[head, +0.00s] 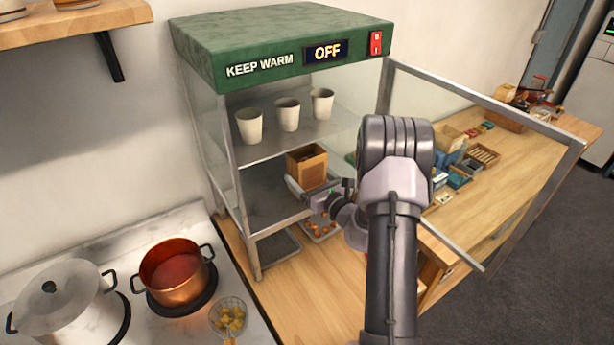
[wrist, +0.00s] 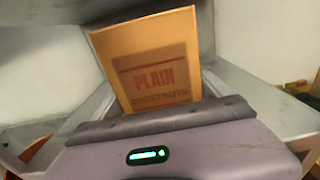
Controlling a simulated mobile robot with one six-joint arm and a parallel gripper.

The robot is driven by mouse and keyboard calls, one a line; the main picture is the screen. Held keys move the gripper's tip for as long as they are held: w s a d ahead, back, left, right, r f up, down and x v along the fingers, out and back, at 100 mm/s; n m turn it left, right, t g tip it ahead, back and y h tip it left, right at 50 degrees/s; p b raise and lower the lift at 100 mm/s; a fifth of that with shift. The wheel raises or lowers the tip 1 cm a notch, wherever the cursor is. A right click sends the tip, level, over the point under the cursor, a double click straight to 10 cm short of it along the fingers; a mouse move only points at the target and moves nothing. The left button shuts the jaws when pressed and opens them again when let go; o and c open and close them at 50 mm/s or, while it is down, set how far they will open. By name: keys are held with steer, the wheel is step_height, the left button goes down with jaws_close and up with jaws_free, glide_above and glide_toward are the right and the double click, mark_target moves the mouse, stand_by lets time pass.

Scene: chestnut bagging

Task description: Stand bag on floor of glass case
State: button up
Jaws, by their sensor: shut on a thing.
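The glass case (head: 222,128) has a green top marked KEEP WARM, a sign reading OFF and a red switch. Its glass door (head: 488,102) is swung open to the right. The brown paper bag (head: 308,168) is upright inside the case, at the level below the cup shelf. In the wrist view the bag (wrist: 157,58) shows a PLAIN CHESTNUTS label and leans slightly. My gripper (head: 312,191) reaches in from the right and is shut on the bag's lower part. I cannot tell whether the bag's bottom touches the floor (head: 262,192) of the case.
Several white cups, one being the middle cup (head: 287,114), stand on the shelf above the bag. A tray with chestnuts (head: 321,228) lies below, by the case. A copper pot (head: 176,272) and a lidded pot (head: 62,300) stand at the left. Bare floor lies left of the bag.

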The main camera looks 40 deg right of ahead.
steer(key=o, duration=1.5)
steer(key=shift+c, duration=0.2)
steer(key=shift+r, duration=0.25)
steer(key=s, duration=1.2)
steer(key=shift+a+b, duration=0.3)
steer(key=shift+a, duration=0.1)
steer(key=shift+f, duration=0.15)
